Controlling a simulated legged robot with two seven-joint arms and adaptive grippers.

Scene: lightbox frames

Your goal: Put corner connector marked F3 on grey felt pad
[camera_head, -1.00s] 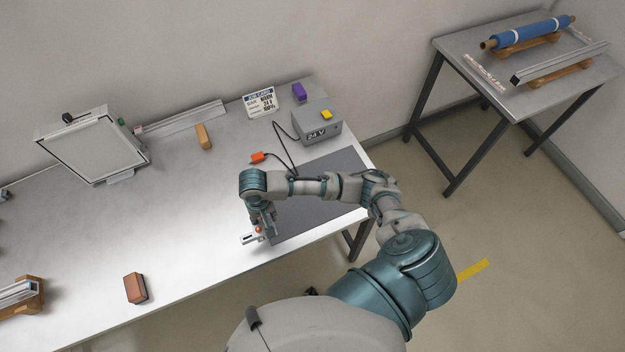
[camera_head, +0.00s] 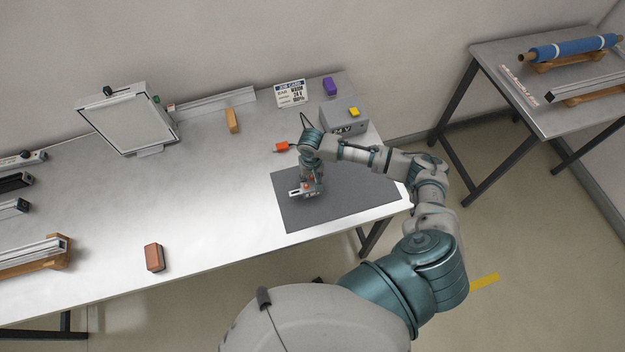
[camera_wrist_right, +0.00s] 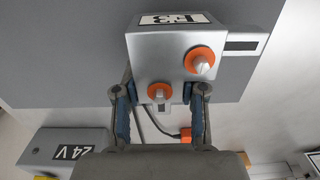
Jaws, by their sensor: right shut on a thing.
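The corner connector marked F3 (camera_wrist_right: 160,52) is a silver block with two orange knobs and a short arm with a dark slot. My right gripper (camera_wrist_right: 158,98) is shut on it, one blue-padded finger on each side. In the head view the connector (camera_head: 297,192) shows below my right gripper (camera_head: 311,186), over the left part of the grey felt pad (camera_head: 340,205). I cannot tell whether it touches the pad. The pad (camera_wrist_right: 55,55) also shows behind it in the wrist view. My left gripper is not in view.
A grey 24 V box (camera_head: 343,116) with a yellow button stands behind the pad. An orange plug (camera_head: 281,147) lies behind-left. A red-brown block (camera_head: 154,257) lies front left. A tilted panel (camera_head: 130,118) stands at the back. The table's middle is clear.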

